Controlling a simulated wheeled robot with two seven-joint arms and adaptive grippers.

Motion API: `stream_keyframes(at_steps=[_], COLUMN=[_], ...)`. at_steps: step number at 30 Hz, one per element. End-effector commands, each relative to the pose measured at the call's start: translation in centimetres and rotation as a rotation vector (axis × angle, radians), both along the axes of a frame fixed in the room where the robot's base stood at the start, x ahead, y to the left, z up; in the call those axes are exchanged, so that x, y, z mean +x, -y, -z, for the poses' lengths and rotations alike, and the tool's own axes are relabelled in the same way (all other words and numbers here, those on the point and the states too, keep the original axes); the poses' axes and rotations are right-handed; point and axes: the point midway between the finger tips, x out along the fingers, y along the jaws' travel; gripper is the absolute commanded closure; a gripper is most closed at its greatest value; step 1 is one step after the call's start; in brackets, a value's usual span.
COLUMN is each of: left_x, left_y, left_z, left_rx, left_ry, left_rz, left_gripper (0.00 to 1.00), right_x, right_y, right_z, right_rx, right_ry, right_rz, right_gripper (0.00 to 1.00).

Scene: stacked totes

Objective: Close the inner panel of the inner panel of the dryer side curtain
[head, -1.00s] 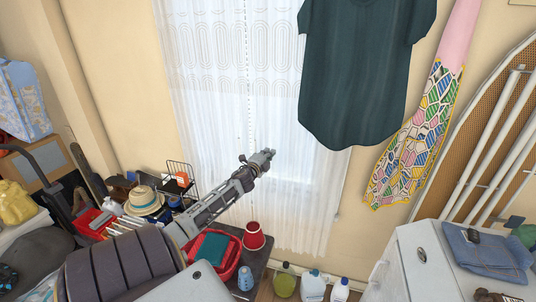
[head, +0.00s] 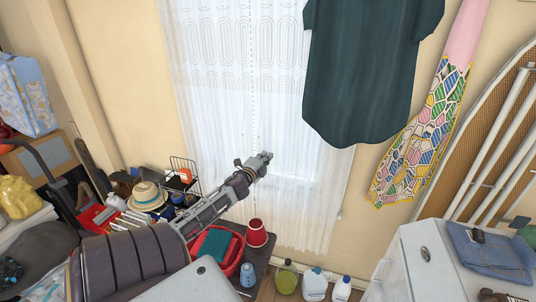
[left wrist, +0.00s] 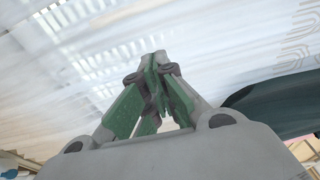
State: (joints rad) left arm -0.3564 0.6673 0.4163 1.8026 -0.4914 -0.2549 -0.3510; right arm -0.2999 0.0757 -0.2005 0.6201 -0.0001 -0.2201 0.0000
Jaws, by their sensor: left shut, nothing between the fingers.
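The white sheer curtain (head: 210,90) hangs over the bright window in the head view. It has a looped pattern near the top, and a vertical line between its panels runs down near the middle. My left gripper (head: 264,157) is in front of the curtain, near that line at about mid-height; whether it touches the cloth I cannot tell. In the left wrist view the green-padded fingers of the left gripper (left wrist: 157,62) meet at the tips with nothing between them. White cloth and bright slatted light fill the space behind them. My right gripper is not in view.
A dark green shirt (head: 370,75) hangs right of the gripper, beside a patterned cloth (head: 425,130). Below are a red cup (head: 257,233), a red basin (head: 236,262), a straw hat (head: 147,197) and a wire rack (head: 183,175). A white machine (head: 415,260) stands lower right.

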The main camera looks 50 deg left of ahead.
Motion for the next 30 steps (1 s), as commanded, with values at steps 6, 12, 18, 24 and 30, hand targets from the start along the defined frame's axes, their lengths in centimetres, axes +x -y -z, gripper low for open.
stream_keyframes(at_steps=[6, 12, 18, 24, 30], left_x=[-1.7, -2.8, -3.2, -3.3, -3.2], left_y=[0.8, 1.2, 1.4, 1.4, 1.4], left_z=[0.1, 0.1, 0.0, 0.0, 0.0], left_rx=[-0.001, -0.001, -0.001, 0.0, 0.0], left_ry=[-0.001, -0.001, 0.0, 0.0, 0.0], left_rz=[0.0, 0.0, 0.0, 0.0, 0.0], left_gripper=[1.0, 1.0, 1.0, 1.0, 1.0], right_x=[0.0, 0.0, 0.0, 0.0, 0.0], right_y=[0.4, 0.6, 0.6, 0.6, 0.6], right_z=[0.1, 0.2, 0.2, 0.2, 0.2], right_rx=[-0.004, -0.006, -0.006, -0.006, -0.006], right_ry=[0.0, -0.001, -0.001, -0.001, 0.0], right_rz=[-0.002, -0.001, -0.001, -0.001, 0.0], right_gripper=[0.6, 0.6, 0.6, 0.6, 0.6])
